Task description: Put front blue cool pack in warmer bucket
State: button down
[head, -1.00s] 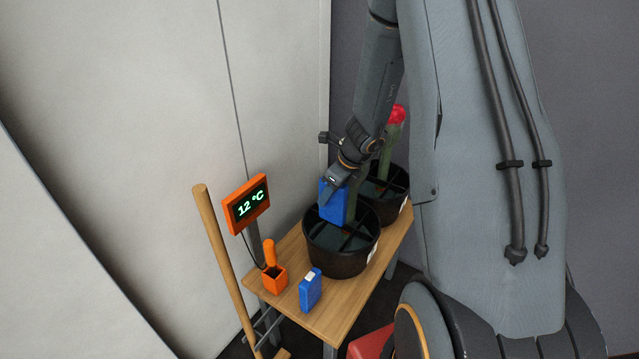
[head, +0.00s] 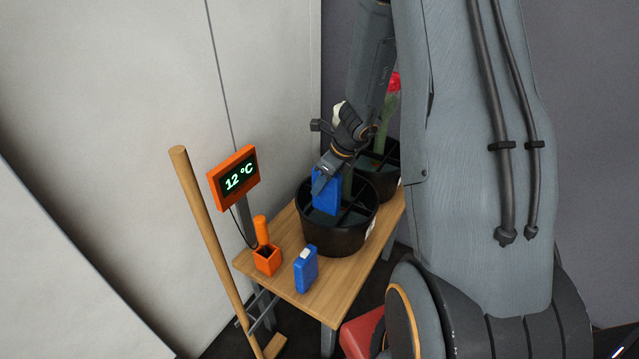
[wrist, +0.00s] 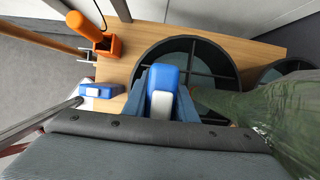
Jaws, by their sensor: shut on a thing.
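My gripper (head: 324,178) is shut on a blue cool pack (head: 327,197) and holds it upright at the front black bucket (head: 333,242). The pack's lower end appears within the rim; whether it touches the bottom cannot be told. In the wrist view, the held pack (wrist: 164,78) shows its blue top and white patch between the fingers, over the divided bucket (wrist: 229,60). A second blue cool pack (head: 306,272) with a white top stands on the table in front of the bucket. A second black bucket (head: 388,187) stands behind, partly hidden.
The wooden table (head: 345,280) also bears an orange holder (head: 267,262) with an orange-handled tool. An orange-framed display (head: 234,178) reads 12 °C. A wooden pole (head: 210,250) stands at left. A wall is close behind.

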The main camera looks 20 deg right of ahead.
aim_at(331, 196)
jog(key=shift+f+b, duration=5.2)
jog(key=shift+b, duration=0.25)
jog(key=c, duration=1.4)
grip_release()
jog(key=shift+o, duration=0.2)
jog(key=shift+s, duration=0.1)
jog(key=p+v, duration=0.2)
jog(key=v, duration=0.6)
jog(key=shift+d, duration=0.1)
